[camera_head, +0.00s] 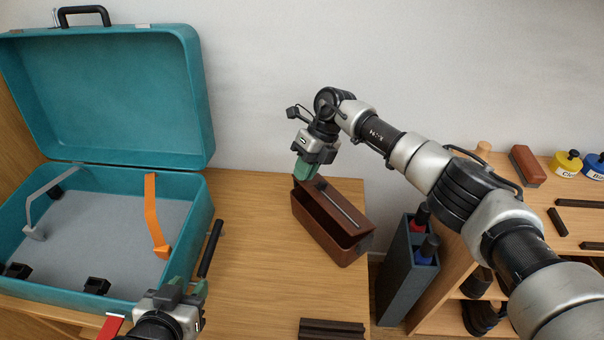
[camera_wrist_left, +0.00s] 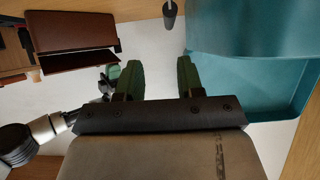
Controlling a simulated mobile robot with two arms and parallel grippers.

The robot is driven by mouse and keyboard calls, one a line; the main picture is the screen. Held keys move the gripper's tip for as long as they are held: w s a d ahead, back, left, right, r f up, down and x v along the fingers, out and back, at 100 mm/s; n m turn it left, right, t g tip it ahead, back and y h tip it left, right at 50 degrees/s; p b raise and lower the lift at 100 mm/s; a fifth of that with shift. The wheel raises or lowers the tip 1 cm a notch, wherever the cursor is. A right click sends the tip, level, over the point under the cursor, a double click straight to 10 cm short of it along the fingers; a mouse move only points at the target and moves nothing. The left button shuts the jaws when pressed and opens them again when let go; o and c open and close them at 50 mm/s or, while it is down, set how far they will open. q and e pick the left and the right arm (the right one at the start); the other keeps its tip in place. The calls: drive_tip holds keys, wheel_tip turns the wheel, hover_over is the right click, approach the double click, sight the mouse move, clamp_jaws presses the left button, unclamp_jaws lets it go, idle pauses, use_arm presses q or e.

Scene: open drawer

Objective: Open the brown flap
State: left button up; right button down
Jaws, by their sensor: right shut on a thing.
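A brown box (camera_head: 325,234) stands on the wooden table right of the teal case. Its brown flap (camera_head: 345,200), with a pale strip along it, sits at the back side, and a dark opening shows in front of it. My right gripper (camera_head: 303,172) is at the flap's far left end, shut on its edge; the fingertips partly hide the contact. The box also shows in the left wrist view (camera_wrist_left: 70,30). My left gripper (camera_head: 187,290) is beside the case's front right corner, away from the box. In the left wrist view its green fingers (camera_wrist_left: 158,78) are apart and empty.
The open teal case (camera_head: 205,220) fills the left, with an orange strap (camera_head: 155,220) inside. A black cylinder (camera_head: 210,248) lies beside it. A dark holder (camera_head: 400,275) with bottles and a shelf stand right of the table. A dark brown object (camera_head: 331,328) lies at the front edge.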

use_arm(q)
drive_tip(key=shift+c, duration=0.4)
drive_tip(key=shift+w+r, duration=0.1)
drive_tip(key=shift+c, duration=1.2)
drive_tip(key=w+r+m+t, duration=0.1)
drive_tip(key=r+m+t, duration=0.1)
drive_tip(key=w+r+m+t, duration=0.1)
drive_tip(key=w+r+m, duration=0.1)
drive_tip(key=r, duration=0.1)
drive_tip(key=w+d+r+m+t, duration=0.1)
drive_tip(key=w+r+m+t, duration=0.1)
drive_tip(key=shift+d+r+t+h, duration=0.1)
drive_tip(key=shift+r+t+h, duration=0.2)
drive_tip(key=shift+h, duration=0.1)
clamp_jaws()
drive_tip(key=n+g+h, duration=0.6)
drive_tip(key=n+h, duration=0.9)
drive_tip(key=n, duration=1.8)
approach(336, 216)
drive_tip(key=a, duration=0.1)
drive_tip(key=a+f, duration=0.1)
drive_tip(key=shift+s+a+f, duration=0.3)
drive_tip(key=shift+s, duration=0.05)
drive_tip(key=shift+d, duration=0.25)
drive_tip(key=x, duration=0.9)
drive_tip(key=shift+w+d+r, duration=0.1)
drive_tip(key=shift+d, duration=0.1)
